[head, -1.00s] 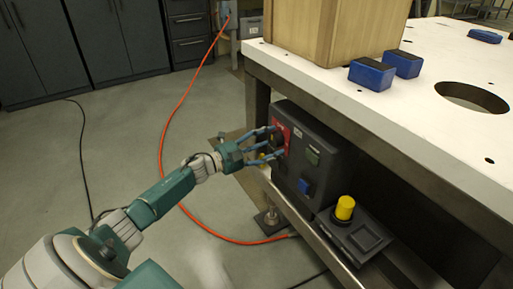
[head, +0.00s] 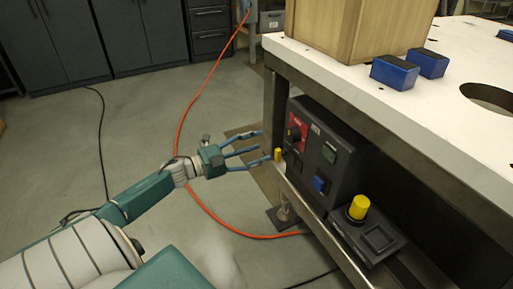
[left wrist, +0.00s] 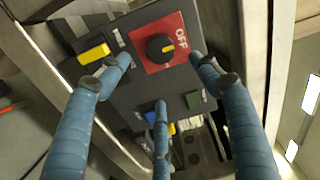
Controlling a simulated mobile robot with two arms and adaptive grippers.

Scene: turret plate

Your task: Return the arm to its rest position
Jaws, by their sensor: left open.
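My left gripper (head: 262,149) is open and empty, its blue fingers spread, in the middle of the head view. It points at a dark control box (head: 325,150) under the table and stands a little to its left, apart from the red switch plate. The box carries a red plate with a black rotary knob (head: 294,134), a green button (head: 329,152) and a blue button (head: 320,184). In the left wrist view the knob (left wrist: 160,47) lies beyond the fingers, with "OFF" readable on the red plate. My right gripper is not in view.
A white-topped table (head: 440,110) with a metal frame fills the right side. A wooden box (head: 345,30) and blue-black blocks (head: 395,72) stand on it. An orange hose (head: 182,125) crosses the open floor.

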